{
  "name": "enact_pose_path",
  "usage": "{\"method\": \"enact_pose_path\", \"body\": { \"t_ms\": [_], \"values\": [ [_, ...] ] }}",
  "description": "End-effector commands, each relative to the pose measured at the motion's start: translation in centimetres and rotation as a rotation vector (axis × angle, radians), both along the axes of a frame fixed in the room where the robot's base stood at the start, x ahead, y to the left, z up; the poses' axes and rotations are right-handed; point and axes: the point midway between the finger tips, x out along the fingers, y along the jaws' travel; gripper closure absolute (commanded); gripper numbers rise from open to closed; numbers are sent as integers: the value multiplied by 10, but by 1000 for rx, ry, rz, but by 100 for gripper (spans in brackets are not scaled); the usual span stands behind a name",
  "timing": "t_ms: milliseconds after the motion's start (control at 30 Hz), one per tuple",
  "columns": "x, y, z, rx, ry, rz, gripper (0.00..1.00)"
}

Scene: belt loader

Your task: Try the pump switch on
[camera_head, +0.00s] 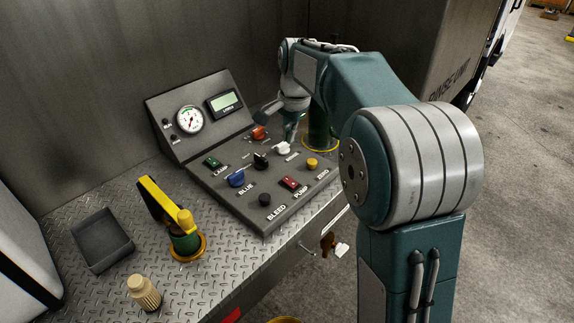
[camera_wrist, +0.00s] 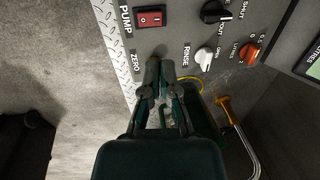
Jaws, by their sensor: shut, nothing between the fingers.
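The pump switch (camera_head: 290,183) is a red rocker in a dark frame on the sloped control panel, above the label PUMP. It also shows in the wrist view (camera_wrist: 150,16) at the top, beside its PUMP label. Which side of the rocker is pressed is too small to tell. My gripper (camera_wrist: 159,64) is shut and empty in the wrist view, its fingertips near the ZERO label and apart from the switch in the picture. The yellow knob (camera_head: 311,163) by that label shows in the head view and is hidden behind my fingers in the wrist view.
The panel also has a blue knob (camera_head: 236,179), a black knob (camera_head: 261,161), a white knob (camera_head: 282,147), a red knob (camera_head: 258,132) and a green switch (camera_head: 212,162). A gauge (camera_head: 189,119) and display (camera_head: 225,102) stand behind.

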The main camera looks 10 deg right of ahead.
Motion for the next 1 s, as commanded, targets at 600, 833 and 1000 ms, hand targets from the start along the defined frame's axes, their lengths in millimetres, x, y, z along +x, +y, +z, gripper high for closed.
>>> {"method": "enact_pose_path", "body": {
  "t_ms": [600, 833, 1000],
  "values": [
    [4, -5, -21, 7, 8, -8, 100],
    [9, 1, -64, 5, 10, -6, 100],
    [13, 4, -95, 5, 8, -7, 100]
  ]
}}
